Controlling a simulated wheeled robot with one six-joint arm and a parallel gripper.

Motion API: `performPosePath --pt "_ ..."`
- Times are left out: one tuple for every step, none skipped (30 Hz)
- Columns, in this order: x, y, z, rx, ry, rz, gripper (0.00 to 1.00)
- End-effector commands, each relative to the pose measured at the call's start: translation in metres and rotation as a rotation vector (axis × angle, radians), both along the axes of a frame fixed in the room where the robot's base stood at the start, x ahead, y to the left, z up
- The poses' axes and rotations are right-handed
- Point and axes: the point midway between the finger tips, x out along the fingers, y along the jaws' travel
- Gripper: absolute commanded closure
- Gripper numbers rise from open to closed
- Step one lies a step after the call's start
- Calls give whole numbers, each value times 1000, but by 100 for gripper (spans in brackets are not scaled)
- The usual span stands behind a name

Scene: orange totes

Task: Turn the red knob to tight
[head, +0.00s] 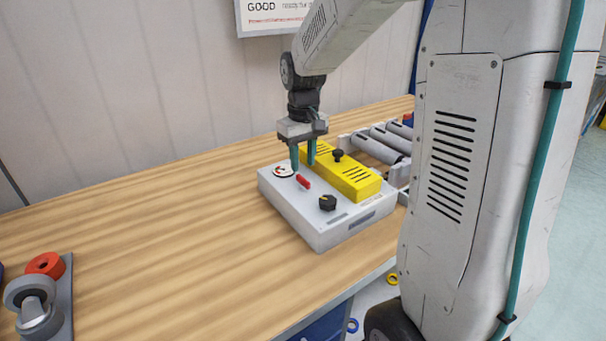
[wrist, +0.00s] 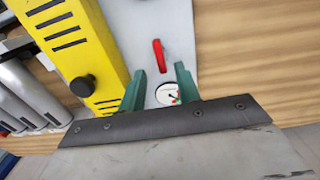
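The red knob (head: 303,181) is a narrow bar on top of a light grey box (head: 290,208) on the wooden bench. In the wrist view the red knob (wrist: 159,56) stands nearly upright in the picture, just past the fingertips. A round white dial (head: 284,171) with a red mark sits beside it; the dial (wrist: 168,93) also shows between the fingers in the wrist view. My gripper (head: 303,165) is open, fingers pointing down over the box. In the wrist view my gripper (wrist: 160,69) has its green fingers apart with nothing held. Whether the tips touch the box is unclear.
A yellow block (head: 350,174) with a black knob (head: 338,155) stands along the box's back right side. A black knob (head: 328,202) is on the box's front part. Grey rollers (head: 385,143) lie behind.

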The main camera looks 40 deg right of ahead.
Motion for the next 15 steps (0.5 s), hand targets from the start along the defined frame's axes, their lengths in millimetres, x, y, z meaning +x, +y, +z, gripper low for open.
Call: performPosePath --pt "-1 0 -10 1 5 0 67" --pt "0 0 -15 1 4 0 67" --pt "-1 0 -21 1 4 0 67" --pt "-1 0 -25 1 4 0 67" --pt "-1 0 -30 1 4 0 67" --pt "-1 0 -34 1 4 0 67" --pt "0 0 -38 1 3 0 67" --pt "0 0 -40 1 2 0 67" --pt "0 0 -43 1 2 0 67" --pt "0 0 -45 0 2 0 67" --pt "0 0 -46 0 1 0 67" --pt "0 0 -48 0 1 0 67" --pt "0 0 -48 0 0 0 67" --pt "0 0 -49 0 0 0 67" --pt "0 0 -49 0 0 0 67"
